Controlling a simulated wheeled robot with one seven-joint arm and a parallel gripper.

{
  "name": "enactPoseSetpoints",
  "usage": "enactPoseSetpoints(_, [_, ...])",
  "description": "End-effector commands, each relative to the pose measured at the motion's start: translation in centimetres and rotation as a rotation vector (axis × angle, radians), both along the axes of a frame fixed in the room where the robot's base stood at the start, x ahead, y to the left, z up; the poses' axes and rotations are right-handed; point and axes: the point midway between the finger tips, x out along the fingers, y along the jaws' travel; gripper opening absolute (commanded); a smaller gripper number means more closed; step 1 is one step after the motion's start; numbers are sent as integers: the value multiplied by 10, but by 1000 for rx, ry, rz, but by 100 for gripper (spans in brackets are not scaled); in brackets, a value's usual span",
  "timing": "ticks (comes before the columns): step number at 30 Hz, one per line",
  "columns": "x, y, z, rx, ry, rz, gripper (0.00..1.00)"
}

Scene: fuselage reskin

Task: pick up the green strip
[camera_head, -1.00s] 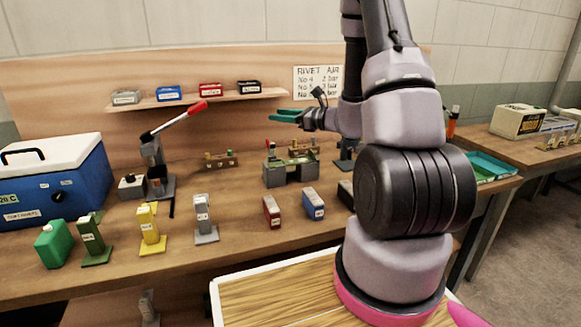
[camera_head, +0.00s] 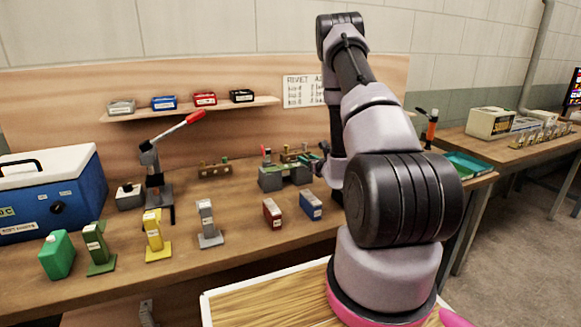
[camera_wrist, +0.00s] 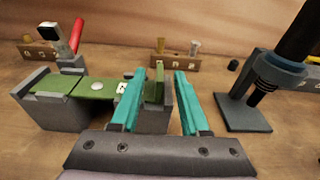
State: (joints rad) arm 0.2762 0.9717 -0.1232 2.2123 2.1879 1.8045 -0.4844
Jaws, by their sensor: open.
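The green strip (camera_wrist: 72,87) lies across a grey fixture block (camera_wrist: 50,113) in the wrist view, with a round pale spot on top. Its right part runs behind my left finger, and a narrow upright green piece (camera_wrist: 160,73) shows between my fingers; I cannot tell whether it is the same strip. My gripper (camera_wrist: 159,78) is open, its teal fingers on either side of that piece. I cannot tell whether they touch anything. In the head view the fixture (camera_head: 271,183) stands on the bench, and my arm hides most of the gripper.
A black-shafted tool on a dark base (camera_wrist: 243,114) stands close to the right of my fingers. A small wooden rack (camera_wrist: 176,62) stands behind.

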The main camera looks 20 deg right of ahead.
Motion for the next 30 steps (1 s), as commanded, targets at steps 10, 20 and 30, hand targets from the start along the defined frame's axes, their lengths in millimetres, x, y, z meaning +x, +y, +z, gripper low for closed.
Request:
enactPoseSetpoints(10, [45,2,-8,0,-1,2,45])
enactPoseSetpoints(20, [48,2,-8,0,-1,2,18])
enactPoseSetpoints(30, [47,2,-8,0,-2,2,0])
